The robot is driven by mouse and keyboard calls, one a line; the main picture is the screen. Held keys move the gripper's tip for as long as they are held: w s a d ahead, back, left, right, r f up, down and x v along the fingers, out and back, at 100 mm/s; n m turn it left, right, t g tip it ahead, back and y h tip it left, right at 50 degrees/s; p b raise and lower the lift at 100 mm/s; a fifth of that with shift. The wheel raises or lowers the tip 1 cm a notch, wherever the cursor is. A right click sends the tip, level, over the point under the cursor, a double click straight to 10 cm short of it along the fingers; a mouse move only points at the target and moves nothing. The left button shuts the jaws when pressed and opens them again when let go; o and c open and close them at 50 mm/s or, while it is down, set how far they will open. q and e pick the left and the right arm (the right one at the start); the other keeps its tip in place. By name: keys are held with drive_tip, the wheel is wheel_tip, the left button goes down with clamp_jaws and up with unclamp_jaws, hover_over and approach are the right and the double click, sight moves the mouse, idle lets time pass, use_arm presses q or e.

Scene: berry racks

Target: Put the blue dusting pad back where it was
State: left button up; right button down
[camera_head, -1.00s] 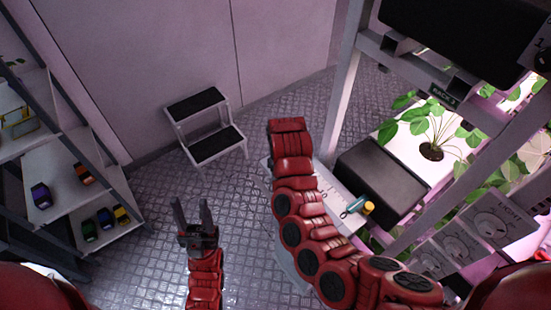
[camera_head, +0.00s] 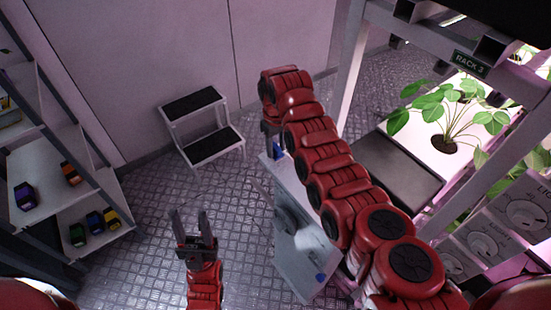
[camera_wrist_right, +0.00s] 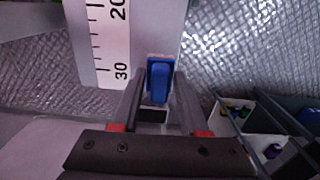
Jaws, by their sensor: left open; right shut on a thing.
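The blue dusting pad (camera_wrist_right: 159,80) is between the fingers of my right gripper (camera_wrist_right: 155,100) in the right wrist view. The gripper is shut on it. In the head view a small blue part of the pad (camera_head: 278,150) shows below the end of my right arm, by the far end of a pale work surface (camera_head: 298,262). My right gripper is mostly hidden there by its wrist. In the wrist view a white ruler strip (camera_wrist_right: 102,42) lies just beyond the pad; I cannot tell whether the pad touches the surface. My left gripper (camera_head: 192,222) is open and empty over the floor.
A step stool (camera_head: 203,128) stands by the back wall. A shelf (camera_head: 45,205) with several coloured items is at the left. At the right are a rack (camera_head: 470,66) with a plant (camera_head: 455,112), a dark box (camera_head: 398,172) and dial panels (camera_head: 510,215). Floor between is clear.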

sight(275, 151)
drive_tip(key=shift+w, duration=0.3)
drive_tip(key=shift+w+a+f+b, duration=0.1)
drive_tip(key=shift+w+f+b, duration=0.15)
drive_tip(key=shift+b, duration=0.9)
wheel_tip(275, 151, down, 3)
drive_tip(key=shift+c, duration=2.1)
unclamp_jaws()
